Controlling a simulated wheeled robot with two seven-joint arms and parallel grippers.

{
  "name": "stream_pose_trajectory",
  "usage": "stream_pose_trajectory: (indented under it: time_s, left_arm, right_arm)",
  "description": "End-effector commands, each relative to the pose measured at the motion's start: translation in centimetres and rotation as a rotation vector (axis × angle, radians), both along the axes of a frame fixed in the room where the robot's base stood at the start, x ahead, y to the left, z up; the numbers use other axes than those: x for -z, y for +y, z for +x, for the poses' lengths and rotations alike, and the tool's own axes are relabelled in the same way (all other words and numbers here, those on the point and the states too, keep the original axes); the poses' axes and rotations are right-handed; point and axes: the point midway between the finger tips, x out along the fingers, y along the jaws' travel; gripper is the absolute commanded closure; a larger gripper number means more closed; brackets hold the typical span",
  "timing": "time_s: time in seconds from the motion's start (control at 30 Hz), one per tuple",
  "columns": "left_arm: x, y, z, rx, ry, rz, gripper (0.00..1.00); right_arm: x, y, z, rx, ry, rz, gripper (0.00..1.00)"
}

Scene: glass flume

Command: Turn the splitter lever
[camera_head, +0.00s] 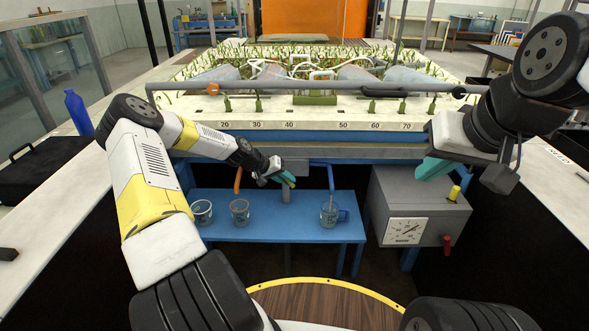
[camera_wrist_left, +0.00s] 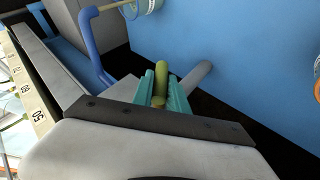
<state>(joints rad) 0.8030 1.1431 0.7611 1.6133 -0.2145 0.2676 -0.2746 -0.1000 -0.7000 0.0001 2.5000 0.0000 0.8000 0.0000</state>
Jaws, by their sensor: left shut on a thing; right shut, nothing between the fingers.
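The splitter is a grey box (camera_head: 296,166) under the flume's front edge, with an orange pipe (camera_head: 238,180) on its left and a blue pipe (camera_head: 331,180) on its right. My left gripper (camera_head: 288,181) is at its front, with teal fingers. In the left wrist view the teal fingers (camera_wrist_left: 162,88) are shut on a short olive-green lever (camera_wrist_left: 162,78), whose rounded end shows between them. The lever is largely hidden in the head view. My right gripper (camera_head: 434,168) is shut and empty, above the grey gauge box, away from the splitter.
A blue bench (camera_head: 285,225) below holds glass beakers (camera_head: 202,212), (camera_head: 240,212) and (camera_head: 330,215). The grey gauge box (camera_head: 385,195) at right has a yellow knob (camera_head: 454,194) and a red handle (camera_head: 446,245). A long grey rod (camera_head: 330,92) crosses above the flume's numbered front edge.

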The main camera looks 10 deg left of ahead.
Motion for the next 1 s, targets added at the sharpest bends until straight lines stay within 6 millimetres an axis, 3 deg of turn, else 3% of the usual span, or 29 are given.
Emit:
stream_pose_trajectory:
  time_s: [0.43,0.47,0.57,1.0]
  left_arm:
    - [0.00,-0.08,-0.03,0.002,-0.001,-0.013,1.00]
    - [0.01,-0.09,-0.03,0.002,-0.001,-0.013,0.79]
    - [0.01,-0.09,-0.03,0.001,-0.001,-0.013,0.60]
    - [-0.85,0.70,-0.56,-0.001,-0.002,-0.013,0.60]
  right_arm:
    - [0.00,0.00,0.00,0.000,0.000,0.000,1.00]
    - [0.00,0.00,0.00,0.000,0.000,0.000,1.00]
    - [0.00,0.00,0.00,0.000,0.000,0.000,1.00]
    - [0.00,0.00,0.00,0.000,0.000,0.000,1.00]
